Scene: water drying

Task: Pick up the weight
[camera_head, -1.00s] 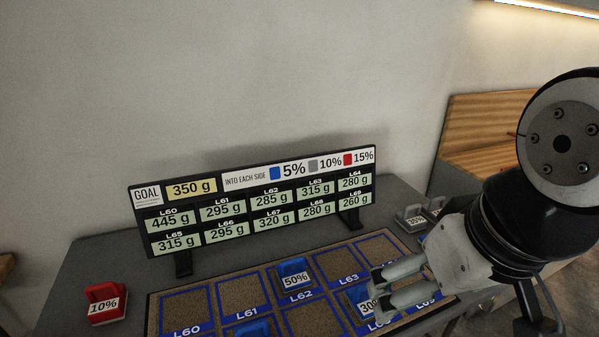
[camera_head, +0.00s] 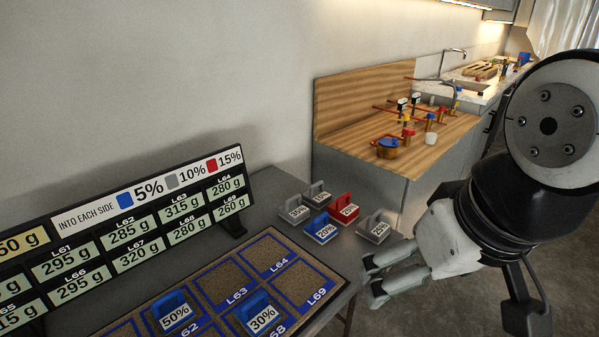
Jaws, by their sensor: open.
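Several handled weights stand on the grey table (camera_head: 268,187). A blue 50% weight (camera_head: 174,313) and a blue 30% weight (camera_head: 258,316) sit on the board (camera_head: 268,253). My gripper (camera_head: 371,279) is open and empty, by the table's right edge, below the right grey weight in the picture and apart from it.
The sign (camera_head: 125,235) with gram values stands behind the board. A sink area (camera_head: 465,88) lies farther back. Floor shows at right.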

